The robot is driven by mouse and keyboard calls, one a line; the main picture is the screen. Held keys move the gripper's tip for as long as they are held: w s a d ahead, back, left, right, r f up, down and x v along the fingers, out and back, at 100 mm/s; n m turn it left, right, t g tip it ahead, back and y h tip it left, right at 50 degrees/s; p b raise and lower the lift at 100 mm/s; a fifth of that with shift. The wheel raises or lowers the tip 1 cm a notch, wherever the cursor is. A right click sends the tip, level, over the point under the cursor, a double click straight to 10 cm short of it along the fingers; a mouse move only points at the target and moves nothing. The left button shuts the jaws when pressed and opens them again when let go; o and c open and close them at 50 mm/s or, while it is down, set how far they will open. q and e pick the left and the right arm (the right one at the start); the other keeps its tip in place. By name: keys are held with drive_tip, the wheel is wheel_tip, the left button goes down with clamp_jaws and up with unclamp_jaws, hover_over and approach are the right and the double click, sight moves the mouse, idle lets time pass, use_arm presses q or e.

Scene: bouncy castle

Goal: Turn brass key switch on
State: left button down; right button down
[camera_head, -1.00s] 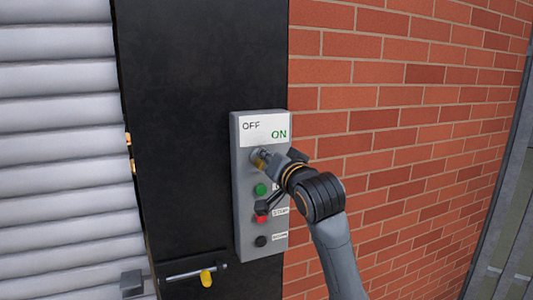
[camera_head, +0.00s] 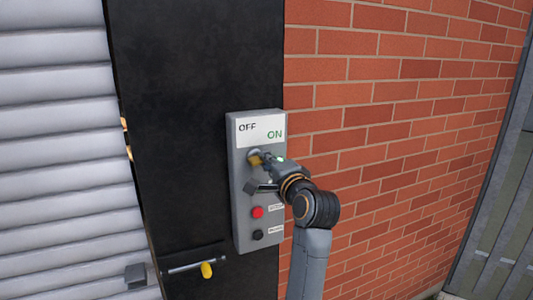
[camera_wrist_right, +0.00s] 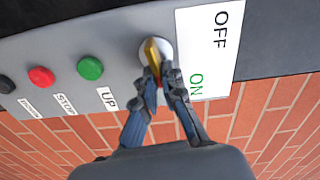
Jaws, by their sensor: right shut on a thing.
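The brass key switch (camera_wrist_right: 152,54) sits on a round pale base on the grey control box (camera_head: 241,220), just below the white OFF/ON label (camera_head: 262,130). In the head view the brass key (camera_head: 255,159) shows at the tip of my right gripper (camera_head: 262,170). In the right wrist view my right gripper (camera_wrist_right: 163,82) is shut on the key, with its fingertips on both sides of the lower part. The key's upper part shows above the fingertips. The green button is hidden by the gripper in the head view. My left gripper is not in view.
A green button (camera_wrist_right: 90,68), a red button (camera_head: 257,212) and a black button (camera_head: 257,235) are on the box. A black panel (camera_head: 200,100) is behind it, with a yellow-handled latch (camera_head: 206,270) below. A brick wall (camera_head: 400,100) is at right, a grey shutter (camera_head: 60,120) at left.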

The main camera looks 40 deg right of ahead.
drive_tip(key=shift+f+m+p, duration=0.1)
drive_tip(key=shift+m+p, duration=0.35)
drive_tip(key=shift+m, duration=0.35)
drive_tip(key=c, duration=1.5)
unclamp_jaws()
drive_tip(key=shift+o, duration=0.2)
drive_tip(key=shift+s, duration=0.1)
drive_tip(key=v, duration=0.7)
drive_tip(key=shift+s+f, duration=0.1)
